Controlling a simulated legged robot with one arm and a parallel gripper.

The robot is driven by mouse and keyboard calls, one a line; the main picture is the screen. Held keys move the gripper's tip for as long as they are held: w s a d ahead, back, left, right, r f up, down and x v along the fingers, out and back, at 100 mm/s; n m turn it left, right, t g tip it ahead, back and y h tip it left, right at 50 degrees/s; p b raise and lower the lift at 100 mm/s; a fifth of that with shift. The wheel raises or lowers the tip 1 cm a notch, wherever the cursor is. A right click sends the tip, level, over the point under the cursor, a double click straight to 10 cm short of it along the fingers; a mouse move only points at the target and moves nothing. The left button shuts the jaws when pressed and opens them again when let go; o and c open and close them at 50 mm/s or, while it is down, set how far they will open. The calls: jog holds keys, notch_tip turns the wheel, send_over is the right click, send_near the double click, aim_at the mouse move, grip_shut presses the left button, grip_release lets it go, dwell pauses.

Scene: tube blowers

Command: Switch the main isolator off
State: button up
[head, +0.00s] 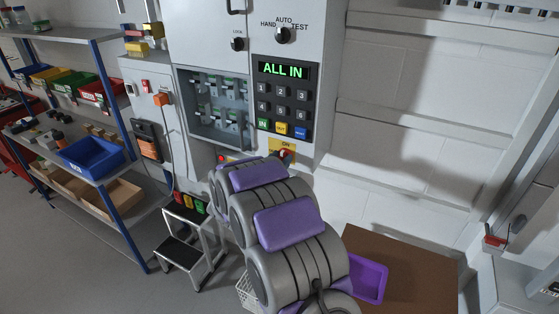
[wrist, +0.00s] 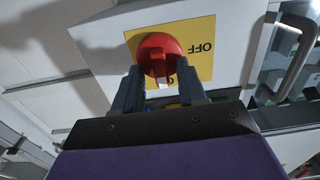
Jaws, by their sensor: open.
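The main isolator is a red rotary knob (wrist: 158,55) on a yellow plate (wrist: 203,32) in the wrist view. The plate carries "OFF" to the right of the knob and a partly hidden label below it. A white mark on the knob points down towards that hidden label. My gripper (wrist: 159,85) is open, with one finger at each side of the knob's lower part. I cannot tell whether the fingers touch it. In the head view the yellow plate (head: 288,145) shows "ON" at its top, low on the cabinet; my arm hides much of the knob and the gripper.
Above the isolator are a keypad panel (head: 283,98) reading "ALL IN" and a HAND/AUTO/TEST selector (head: 283,35). A windowed compartment (head: 213,105) is to the left. A step stool (head: 190,240) stands below left. A purple bin (head: 371,279) sits by a brown surface (head: 415,268).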

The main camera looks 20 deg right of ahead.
jog(key=shift+a, duration=0.15)
grip_shut()
